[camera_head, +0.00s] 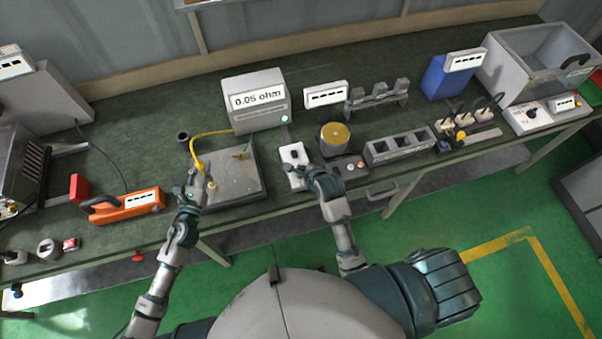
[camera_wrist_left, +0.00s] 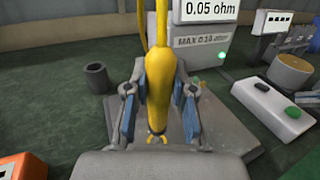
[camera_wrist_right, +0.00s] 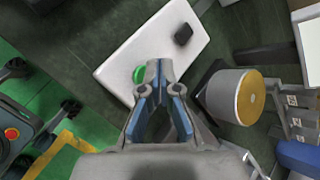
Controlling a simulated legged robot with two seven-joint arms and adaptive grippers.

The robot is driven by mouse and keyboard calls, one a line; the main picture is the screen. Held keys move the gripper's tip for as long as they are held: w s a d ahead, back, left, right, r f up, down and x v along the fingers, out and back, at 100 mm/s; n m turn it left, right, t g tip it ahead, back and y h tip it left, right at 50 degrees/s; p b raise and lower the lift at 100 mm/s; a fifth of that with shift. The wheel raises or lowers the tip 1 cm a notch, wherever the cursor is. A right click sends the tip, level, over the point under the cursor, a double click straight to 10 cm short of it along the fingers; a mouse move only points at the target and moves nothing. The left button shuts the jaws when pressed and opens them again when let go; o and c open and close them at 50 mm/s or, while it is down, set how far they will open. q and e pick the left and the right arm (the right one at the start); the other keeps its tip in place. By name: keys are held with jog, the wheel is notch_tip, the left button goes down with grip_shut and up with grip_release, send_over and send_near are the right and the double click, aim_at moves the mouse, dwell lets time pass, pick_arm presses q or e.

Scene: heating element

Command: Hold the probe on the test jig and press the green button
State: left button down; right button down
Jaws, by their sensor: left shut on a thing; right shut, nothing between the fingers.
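My left gripper (camera_head: 194,186) is shut on the yellow probe (camera_wrist_left: 158,80), which stands roughly upright over the grey test jig plate (camera_head: 238,178). Its forked tip points down; I cannot tell whether it touches. The meter (camera_head: 258,112) behind the jig reads 0.05 ohm. The white button box (camera_wrist_right: 120,78) is right of the jig, with a green button (camera_wrist_right: 138,75) and a black button (camera_wrist_right: 183,34). My right gripper (camera_wrist_right: 158,70) is shut and empty, its fingertips right beside the green button, partly covering it in the right wrist view; contact is unclear.
A yellow-topped cylinder (camera_head: 335,135) stands close to the right of the button box. A yellow cable (camera_head: 207,134) runs from meter to probe. A dark cup (camera_head: 183,136) stands behind the jig. An orange tool (camera_head: 125,205) lies at the left.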

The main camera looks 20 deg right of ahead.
pick_arm(q)
jog(key=shift+f, duration=0.2)
pick_arm(e)
jog(key=shift+r, duration=2.5)
pick_arm(q)
jog(key=shift+r, duration=0.2)
pick_arm(e)
jog(key=shift+r, duration=0.1)
